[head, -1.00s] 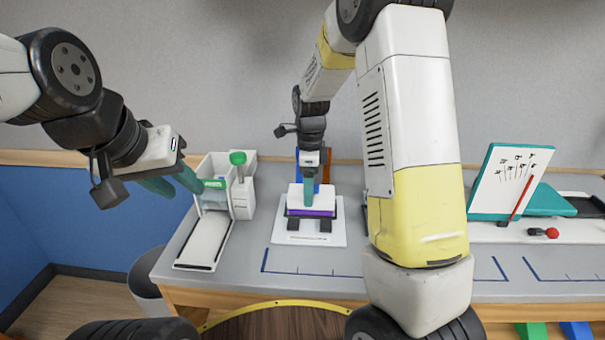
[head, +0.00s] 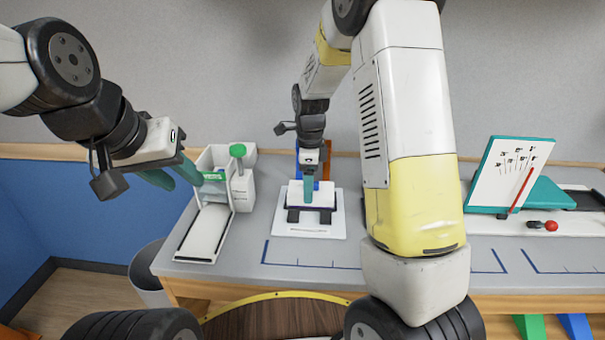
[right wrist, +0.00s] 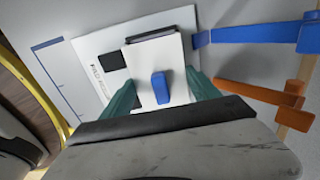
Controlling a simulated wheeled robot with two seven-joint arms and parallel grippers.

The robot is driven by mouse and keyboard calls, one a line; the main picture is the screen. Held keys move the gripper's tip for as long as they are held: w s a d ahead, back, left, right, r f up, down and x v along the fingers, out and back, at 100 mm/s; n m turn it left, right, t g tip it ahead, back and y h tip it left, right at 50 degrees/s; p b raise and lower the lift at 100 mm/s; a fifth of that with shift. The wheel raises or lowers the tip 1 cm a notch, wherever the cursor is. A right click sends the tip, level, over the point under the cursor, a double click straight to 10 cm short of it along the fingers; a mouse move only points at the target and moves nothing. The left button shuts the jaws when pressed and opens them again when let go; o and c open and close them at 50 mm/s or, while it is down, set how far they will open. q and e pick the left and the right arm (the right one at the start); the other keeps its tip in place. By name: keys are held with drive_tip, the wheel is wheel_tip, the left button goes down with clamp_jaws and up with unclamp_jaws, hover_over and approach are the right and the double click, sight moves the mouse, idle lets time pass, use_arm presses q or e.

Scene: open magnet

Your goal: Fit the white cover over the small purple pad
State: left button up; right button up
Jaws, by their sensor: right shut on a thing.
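The white cover (head: 325,193) is a square block with a blue knob (right wrist: 160,87) on top. It sits low over a white base plate (head: 322,229), with dark blocks (head: 293,215) at its front edge. My right gripper (head: 309,191) is shut on the cover, a teal finger on each side in the right wrist view (right wrist: 160,92). The purple pad is beneath the cover and hidden apart from perhaps a thin dark line; I cannot tell whether the cover is fully down. My left gripper (head: 171,176) is open and empty, left of the base plate.
A white device with a green knob (head: 238,150) stands close by my left gripper. A tilted white board (head: 512,175) and a red-tipped rod (head: 550,225) are at the right. Blue (right wrist: 250,32) and orange (right wrist: 255,93) bars stand behind the base plate. The front middle tabletop is clear.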

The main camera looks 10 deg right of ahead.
drive_tip(key=o, duration=1.4)
wheel_tip(320, 180, up, 7)
drive_tip(key=shift+r, duration=0.4)
